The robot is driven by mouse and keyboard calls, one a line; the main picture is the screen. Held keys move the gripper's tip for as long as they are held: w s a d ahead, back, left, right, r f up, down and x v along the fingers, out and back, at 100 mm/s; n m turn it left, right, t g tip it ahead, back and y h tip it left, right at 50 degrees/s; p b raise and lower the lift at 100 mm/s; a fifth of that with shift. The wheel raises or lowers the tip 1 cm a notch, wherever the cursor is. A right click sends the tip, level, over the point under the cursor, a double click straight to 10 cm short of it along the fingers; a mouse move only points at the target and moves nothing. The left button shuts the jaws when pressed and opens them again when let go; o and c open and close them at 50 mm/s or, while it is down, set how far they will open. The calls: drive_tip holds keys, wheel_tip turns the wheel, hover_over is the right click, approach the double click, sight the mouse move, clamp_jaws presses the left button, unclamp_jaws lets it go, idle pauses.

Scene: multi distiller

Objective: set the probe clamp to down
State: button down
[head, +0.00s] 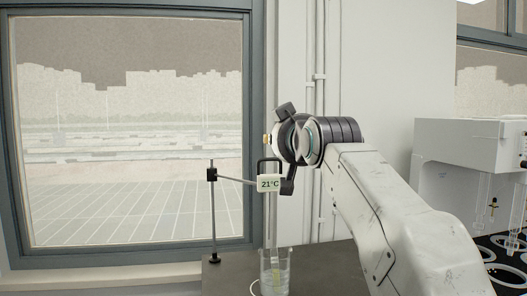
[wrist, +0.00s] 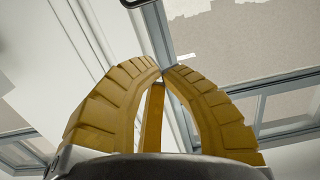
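The probe clamp is a white box reading 21°C (head: 269,184) with a black loop handle (head: 268,161) on top. It sits on a side arm from a black joint (head: 212,175) on an upright rod (head: 214,225). Its thin probe hangs toward a clear beaker (head: 275,275) below. My gripper (head: 266,139) is just above the handle in the head view, mostly hidden behind my own wrist; I cannot tell whether it touches. In the wrist view its yellow fingers (wrist: 162,70) come together at the tips, with nothing visible held.
The stand and beaker are on a dark bench (head: 230,272) below a large window (head: 130,130). A white apparatus (head: 470,145) stands at the right, with a dark perforated rack (head: 500,255) below. Thin wall pipes (head: 318,95) run behind my arm.

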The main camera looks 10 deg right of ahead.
drive_tip(key=w+f+p, duration=0.4)
drive_tip(key=w+p, duration=0.1)
drive_tip(key=w, duration=0.5)
drive_tip(key=shift+w+d+p, duration=0.2)
drive_tip(key=shift+w+p, duration=0.15)
drive_tip(key=shift+w, duration=0.05)
idle(0.4)
wheel_tip(320, 180, down, 14)
drive_tip(key=b, duration=1.3)
drive_tip(key=shift+r, duration=0.25)
